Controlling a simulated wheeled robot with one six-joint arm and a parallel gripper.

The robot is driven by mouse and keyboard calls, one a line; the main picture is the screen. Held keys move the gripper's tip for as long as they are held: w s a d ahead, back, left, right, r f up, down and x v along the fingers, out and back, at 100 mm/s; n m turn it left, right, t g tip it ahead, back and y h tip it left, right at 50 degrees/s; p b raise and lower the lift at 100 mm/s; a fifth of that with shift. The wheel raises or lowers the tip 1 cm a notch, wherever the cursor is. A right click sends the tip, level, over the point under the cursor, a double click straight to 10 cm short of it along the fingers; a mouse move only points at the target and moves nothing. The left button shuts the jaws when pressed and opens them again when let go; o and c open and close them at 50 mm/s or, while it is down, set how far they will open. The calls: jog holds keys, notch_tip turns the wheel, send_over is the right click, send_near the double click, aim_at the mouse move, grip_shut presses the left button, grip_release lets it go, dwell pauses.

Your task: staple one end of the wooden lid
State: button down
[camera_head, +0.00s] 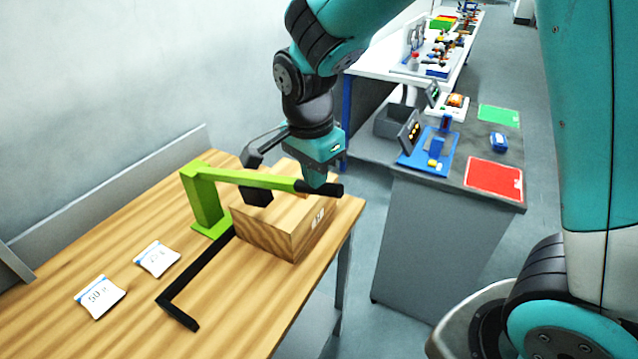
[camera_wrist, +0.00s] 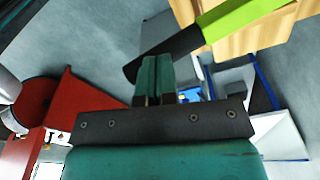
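A wooden box (camera_head: 268,232) with a white label on its side stands on the wooden table; its lid is not distinct from the box here. A green stapler (camera_head: 207,205) stands beside it, its green arm reaching across the box top. A black stapling head (camera_head: 258,193) hangs under that arm. The arm ends in a black handle (camera_head: 325,188), which also shows in the wrist view (camera_wrist: 166,54). My gripper (camera_head: 316,183) is right over the handle. In the wrist view its fingers (camera_wrist: 155,60) are together, tips at the handle; I cannot tell whether they touch it.
A black L-shaped guide (camera_head: 196,277) lies on the table (camera_head: 110,250) along the box. Two white packets (camera_head: 100,296) (camera_head: 157,258) lie at the left. A grey bench (camera_head: 430,235) with a red mat (camera_head: 494,178) and blue fixture (camera_head: 432,155) stands at the right, past a gap.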

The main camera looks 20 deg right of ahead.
aim_at(315, 192)
notch_tip(315, 192, down, 4)
jog(key=b, duration=0.2)
jog(key=shift+f+b, duration=0.15)
jog(key=shift+b, duration=0.25)
jog(key=shift+a, duration=0.1)
jog(key=a, duration=0.1)
jog(key=s+a+r+p, duration=0.1)
jog(key=shift+a+r, duration=0.1)
jog(key=shift+a, duration=0.25)
notch_tip(315, 192, up, 17)
jog(key=a+b, duration=0.1)
jog(key=b, duration=0.1)
jog(key=shift+s+a+r, duration=0.15)
jog(key=shift+s+a, duration=0.15)
jog(key=shift+a, duration=0.05)
dwell(0.6)
